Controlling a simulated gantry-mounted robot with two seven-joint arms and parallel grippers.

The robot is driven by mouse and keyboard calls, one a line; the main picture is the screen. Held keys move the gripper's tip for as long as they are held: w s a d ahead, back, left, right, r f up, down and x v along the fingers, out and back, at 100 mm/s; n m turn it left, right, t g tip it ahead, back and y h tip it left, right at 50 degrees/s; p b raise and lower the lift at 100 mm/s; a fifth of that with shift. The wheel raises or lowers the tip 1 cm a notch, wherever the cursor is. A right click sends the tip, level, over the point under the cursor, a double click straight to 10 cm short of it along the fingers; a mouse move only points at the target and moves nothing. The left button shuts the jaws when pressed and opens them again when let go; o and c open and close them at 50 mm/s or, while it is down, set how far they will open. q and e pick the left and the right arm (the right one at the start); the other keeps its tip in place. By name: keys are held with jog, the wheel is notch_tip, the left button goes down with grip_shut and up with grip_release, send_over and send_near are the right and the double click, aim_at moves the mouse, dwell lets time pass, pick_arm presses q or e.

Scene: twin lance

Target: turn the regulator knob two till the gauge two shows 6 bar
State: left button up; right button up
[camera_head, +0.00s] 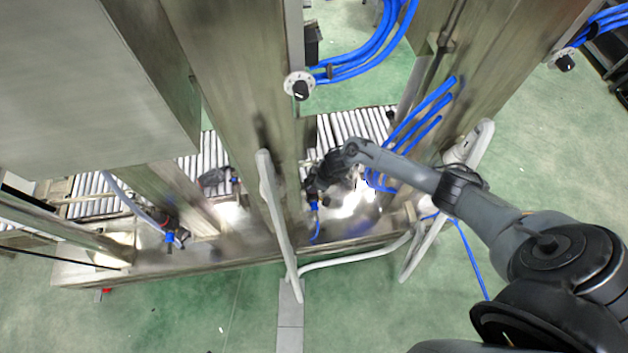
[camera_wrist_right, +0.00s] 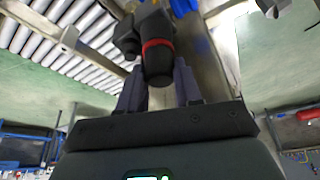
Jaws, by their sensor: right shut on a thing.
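In the right wrist view a black regulator knob (camera_wrist_right: 158,68) with a red ring sits between the two fingers of my right gripper (camera_wrist_right: 157,80), which is shut on it. The dark regulator body and a blue part lie beyond the knob. In the head view my right arm reaches in from the right, and my right gripper (camera_head: 318,184) is at a regulator with a blue part (camera_head: 314,205) by the middle post. The knob is hidden there by the gripper. I cannot make out a gauge face or its reading in either view. My left gripper is not in view.
Another regulator with a blue part (camera_head: 169,238) hangs to the left. White tubular rails (camera_head: 278,220) stand in front, with a steel post (camera_head: 240,100) beside my gripper. Roller conveyors (camera_head: 350,125) lie behind. Blue hoses (camera_head: 425,115) run close to my right forearm.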

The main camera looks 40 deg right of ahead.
dwell(0.3)
jog(key=o, duration=1)
jog(key=shift+o, duration=0.2)
jog(key=shift+r, duration=0.2)
jog(key=p+v, duration=0.4)
jog(key=v, duration=0.6)
jog(key=shift+r, duration=0.15)
jog(key=shift+s, duration=0.2)
